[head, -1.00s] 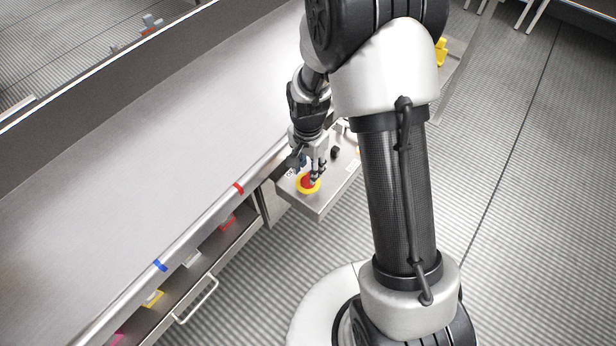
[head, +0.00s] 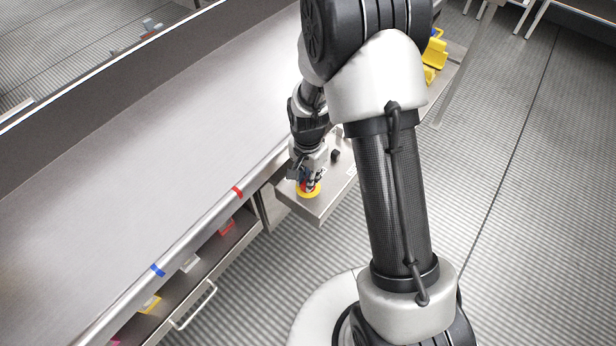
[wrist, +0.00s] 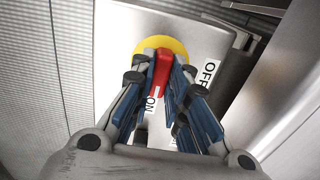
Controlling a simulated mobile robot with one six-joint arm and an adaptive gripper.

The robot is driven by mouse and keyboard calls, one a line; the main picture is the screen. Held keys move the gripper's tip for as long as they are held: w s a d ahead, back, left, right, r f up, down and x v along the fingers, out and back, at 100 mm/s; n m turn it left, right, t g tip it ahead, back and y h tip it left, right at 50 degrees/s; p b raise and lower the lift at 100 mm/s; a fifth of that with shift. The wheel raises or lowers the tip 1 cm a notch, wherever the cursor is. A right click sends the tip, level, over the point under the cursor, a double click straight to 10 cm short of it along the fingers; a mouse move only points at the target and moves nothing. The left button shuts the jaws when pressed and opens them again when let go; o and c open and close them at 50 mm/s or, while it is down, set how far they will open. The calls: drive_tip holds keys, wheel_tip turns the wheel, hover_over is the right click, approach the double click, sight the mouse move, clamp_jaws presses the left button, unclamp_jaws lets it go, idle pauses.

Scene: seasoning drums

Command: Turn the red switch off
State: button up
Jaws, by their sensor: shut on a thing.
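The red switch (wrist: 161,70) is a red handle on a round yellow plate (wrist: 178,45), set on a grey metal panel. In the wrist view the handle lies nearly upright, its near end by the ON label (wrist: 152,103). The OFF label (wrist: 209,73) is to its right. My gripper (wrist: 159,82) has its blue-padded fingers on both sides of the handle and is shut on it. In the head view the yellow plate (head: 309,195) shows under my gripper (head: 311,184), which hides most of the red handle.
A long metal counter (head: 150,140) with red and blue tape marks runs along the left. Below it is an open drawer (head: 190,285) with coloured items. A black knob (head: 335,155) stands on the panel behind my gripper. Yellow objects (head: 433,58) are at the upper right.

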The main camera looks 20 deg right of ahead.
clamp_jaws()
drive_tip(key=shift+n, duration=0.3)
drive_tip(key=n+p, duration=0.1)
drive_tip(key=n, duration=0.7)
drive_tip(key=shift+p, duration=0.4)
drive_tip(key=n, duration=0.4)
drive_tip(key=shift+p, duration=0.35)
drive_tip(key=n, duration=0.5)
drive_tip(key=shift+n, duration=0.3)
drive_tip(key=o, duration=0.6)
unclamp_jaws()
